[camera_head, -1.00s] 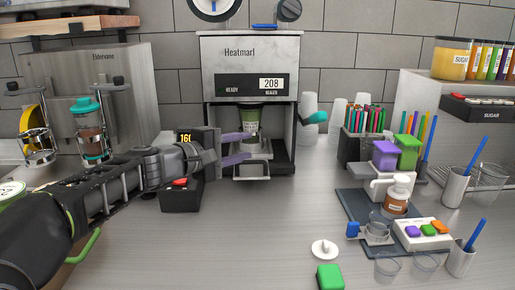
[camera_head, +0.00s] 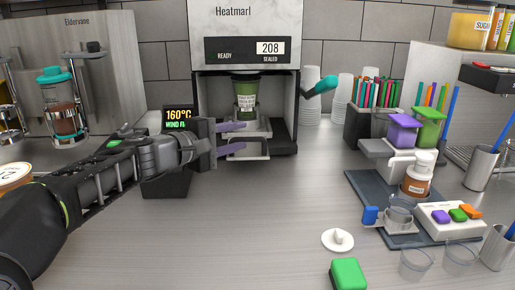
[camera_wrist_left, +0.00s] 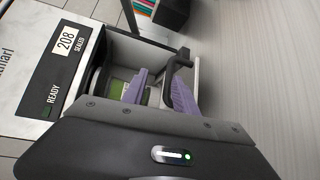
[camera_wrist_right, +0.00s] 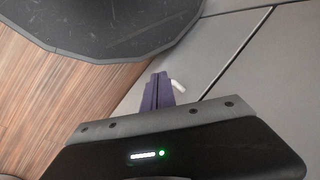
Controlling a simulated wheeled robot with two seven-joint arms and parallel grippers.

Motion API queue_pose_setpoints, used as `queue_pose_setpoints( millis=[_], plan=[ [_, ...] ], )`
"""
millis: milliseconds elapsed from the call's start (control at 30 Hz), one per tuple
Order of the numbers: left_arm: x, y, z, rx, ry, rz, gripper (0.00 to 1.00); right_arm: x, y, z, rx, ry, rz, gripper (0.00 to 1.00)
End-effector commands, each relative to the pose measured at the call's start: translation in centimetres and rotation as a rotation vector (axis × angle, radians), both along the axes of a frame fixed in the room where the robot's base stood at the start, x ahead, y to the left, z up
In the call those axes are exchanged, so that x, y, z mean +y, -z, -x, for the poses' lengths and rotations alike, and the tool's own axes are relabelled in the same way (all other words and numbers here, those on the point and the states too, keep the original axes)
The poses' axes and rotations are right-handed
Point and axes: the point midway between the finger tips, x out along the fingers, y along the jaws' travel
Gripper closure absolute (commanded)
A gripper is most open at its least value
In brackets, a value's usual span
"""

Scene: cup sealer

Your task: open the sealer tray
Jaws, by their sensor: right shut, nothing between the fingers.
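The cup sealer (camera_head: 244,22) stands at the back, its display reading 208, READY and SEALED. A green cup (camera_head: 246,100) sits upright in the sealer tray (camera_head: 262,130), inside the opening. The tray's grey handle (camera_head: 262,151) sticks out at the front and also shows as a grey bracket in the left wrist view (camera_wrist_left: 195,72). My left gripper (camera_head: 232,138) is open, its purple fingers at the handle from the left. I cannot tell whether they touch it. In the right wrist view my right gripper (camera_wrist_right: 158,80) is shut and empty, away from the sealer.
A black temperature box (camera_head: 168,180) stands beside my left gripper. The sealer's teal-knobbed lever (camera_head: 325,84) juts out on its right. A dark mat (camera_head: 362,190) with a small dispenser, bottle and blocks lies to the right.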

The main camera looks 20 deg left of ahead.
Motion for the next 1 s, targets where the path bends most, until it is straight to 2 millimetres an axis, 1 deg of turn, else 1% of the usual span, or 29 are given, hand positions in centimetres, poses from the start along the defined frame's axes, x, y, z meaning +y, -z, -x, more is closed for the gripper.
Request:
queue_pose_setpoints(
  millis=[33, 133, 567, 667, 767, 867, 1000],
  plan=[
    [0.0, 0.9, 0.0, 0.0, 0.0, 0.0, 0.66, 0.0, 0.9, 0.0, 0.0, 0.0, 0.0, 1.0],
    [0.0, 1.8, 0.0, 0.0, 0.0, 0.0, 0.66, 0.0, 1.8, 0.0, 0.0, 0.0, 0.0, 1.0],
    [0.0, 1.8, 0.0, 0.0, 0.0, 0.0, 0.66, 0.0, 1.8, 0.0, 0.0, -0.001, 0.0, 1.0],
    [-0.1, 1.9, -0.3, 0.001, 0.001, 0.0, 0.66, 0.0, 1.8, 0.0, 0.0, -0.001, 0.0, 1.0],
    [-0.4, 2.0, -1.0, 0.001, 0.002, 0.0, 0.66, 0.0, 1.7, 0.0, 0.0, -0.001, 0.0, 1.0],
    [-0.9, 2.2, -2.3, 0.001, 0.003, 0.001, 0.66, 0.0, 1.6, 0.0, 0.0, -0.001, 0.0, 1.0],
    [-1.6, 2.5, -4.4, 0.001, 0.003, 0.002, 0.66, 0.0, 1.3, 0.0, 0.0, 0.0, 0.0, 1.0]
  ],
)
